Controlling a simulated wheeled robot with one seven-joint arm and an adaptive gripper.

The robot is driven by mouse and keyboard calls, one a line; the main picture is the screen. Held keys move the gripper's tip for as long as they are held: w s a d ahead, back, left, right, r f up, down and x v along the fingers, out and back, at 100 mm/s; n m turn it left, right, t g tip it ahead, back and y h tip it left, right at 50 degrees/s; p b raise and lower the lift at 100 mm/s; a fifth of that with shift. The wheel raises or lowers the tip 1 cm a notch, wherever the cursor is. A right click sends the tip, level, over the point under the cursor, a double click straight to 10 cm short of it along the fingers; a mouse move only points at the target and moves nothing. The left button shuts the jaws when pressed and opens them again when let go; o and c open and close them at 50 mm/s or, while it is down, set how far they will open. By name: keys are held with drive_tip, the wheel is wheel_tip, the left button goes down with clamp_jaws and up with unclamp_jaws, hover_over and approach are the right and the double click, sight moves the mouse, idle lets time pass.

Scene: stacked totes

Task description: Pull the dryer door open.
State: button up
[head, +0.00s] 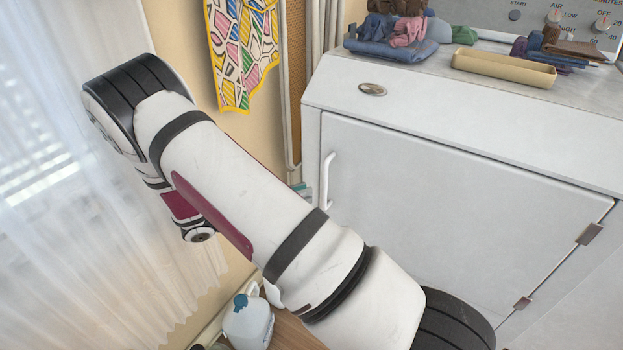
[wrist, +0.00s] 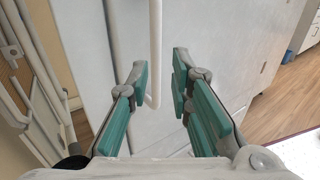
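The white dryer (head: 480,110) stands at the right in the head view. Its door (head: 440,205) looks shut flush with the front. A white vertical bar handle (head: 328,180) is on the door's left edge. The wrist view shows the handle (wrist: 155,50) upright, its lower end curving in toward the door (wrist: 205,45). My gripper (wrist: 160,72) is open, with teal pads on both fingers. The handle appears between the fingertips, nearer the left one, with a gap to the right one. I cannot tell how deep it sits.
Hinges (head: 590,234) are on the door's right side. Folded clothes (head: 390,48) and a tan tray (head: 503,68) lie on the dryer top. A curtain (head: 60,190) hangs at left. A jug (head: 248,322) stands low near my arm. Open wooden floor (wrist: 275,85) shows at right.

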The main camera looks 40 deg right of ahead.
sight(325, 184)
drive_tip(key=x, duration=0.2)
drive_tip(key=b+x, duration=0.1)
drive_tip(key=x, duration=0.2)
drive_tip(key=b+x, duration=0.1)
drive_tip(key=x, duration=0.1)
drive_tip(key=shift+w+d, duration=0.25)
drive_tip(key=shift+c, duration=0.6)
clamp_jaws()
